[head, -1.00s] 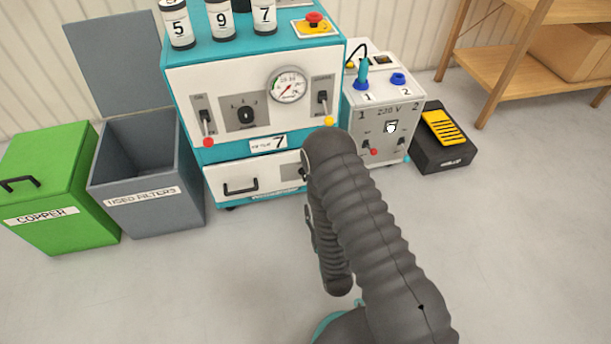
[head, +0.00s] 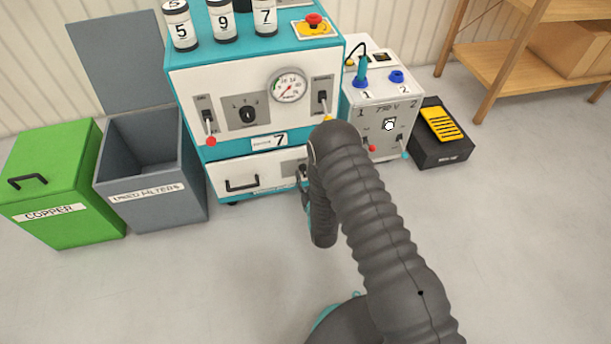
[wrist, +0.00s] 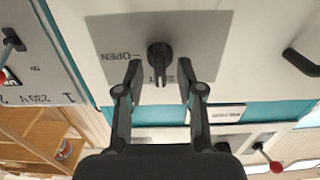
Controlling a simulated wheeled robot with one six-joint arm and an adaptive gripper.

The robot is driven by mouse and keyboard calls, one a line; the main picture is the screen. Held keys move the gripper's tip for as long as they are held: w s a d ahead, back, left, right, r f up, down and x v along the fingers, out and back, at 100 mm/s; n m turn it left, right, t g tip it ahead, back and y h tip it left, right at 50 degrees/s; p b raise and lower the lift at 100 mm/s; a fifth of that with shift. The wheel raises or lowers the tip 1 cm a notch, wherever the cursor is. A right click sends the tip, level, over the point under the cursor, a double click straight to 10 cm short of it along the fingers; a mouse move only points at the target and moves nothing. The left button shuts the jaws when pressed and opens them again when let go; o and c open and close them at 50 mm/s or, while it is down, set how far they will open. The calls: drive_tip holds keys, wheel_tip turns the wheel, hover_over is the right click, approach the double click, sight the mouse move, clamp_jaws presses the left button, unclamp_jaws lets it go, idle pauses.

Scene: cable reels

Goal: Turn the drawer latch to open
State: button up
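The drawer latch is a dark knob (wrist: 159,52) on a grey plate (wrist: 215,40) on the white drawer front. Its bar points down in the wrist view, over a partly covered label. The word OPEN is upside down to its left. My gripper (wrist: 160,68) is open, with one fingertip on each side of the bar; I cannot tell whether they touch it. In the head view the drawer (head: 225,170) looks shut, and my arm covers part of the latch plate (head: 290,168). The gripper is mostly hidden there.
The drawer handle (wrist: 302,62) is to the latch's right in the wrist view. Grey (head: 155,205) and green (head: 60,200) bins stand left. The front floor is clear.

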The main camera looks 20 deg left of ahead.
drive_tip(key=shift+w+a, duration=0.1)
clamp_jaws()
drive_tip(key=shift+b, duration=0.35)
drive_tip(key=m+b, duration=0.2)
drive_tip(key=m, duration=0.1)
drive_tip(key=shift+f+b, duration=0.2)
drive_tip(key=shift+b, duration=0.15)
drive_tip(key=m+b, duration=0.3)
drive_tip(key=m, duration=0.4)
drive_tip(key=m+b, duration=0.3)
drive_tip(key=m, duration=0.4)
drive_tip(key=shift+w+d+m, duration=0.1)
drive_tip(key=shift+d+m, duration=0.1)
drive_tip(key=shift+m, duration=0.2)
